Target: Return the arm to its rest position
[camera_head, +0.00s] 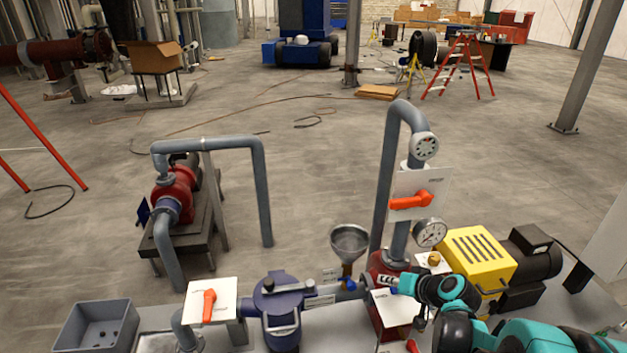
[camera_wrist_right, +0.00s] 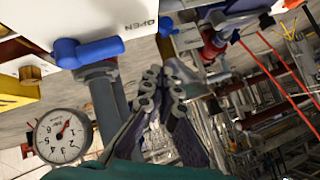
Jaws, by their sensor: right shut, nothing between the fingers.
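My right arm (camera_head: 520,335), teal and black, comes in from the lower right. Its gripper (camera_head: 372,281) is over the pump bench, just right of the small blue valve (camera_head: 349,285) under the metal funnel (camera_head: 349,241). In the right wrist view the fingers (camera_wrist_right: 164,82) are together with nothing between them. A blue handle (camera_wrist_right: 88,52) and a dial gauge (camera_wrist_right: 62,136) show to their left there, apart from the fingers. Whether the gripper touches anything in the head view is hard to tell. My left gripper is not in view.
Near the arm stand a pressure gauge (camera_head: 430,233), an upright pipe with an orange handle (camera_head: 409,201) on a white plate, and a yellow motor guard (camera_head: 477,258). A dark blue strainer (camera_head: 281,305) and grey bin (camera_head: 98,325) lie left. Open floor lies beyond.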

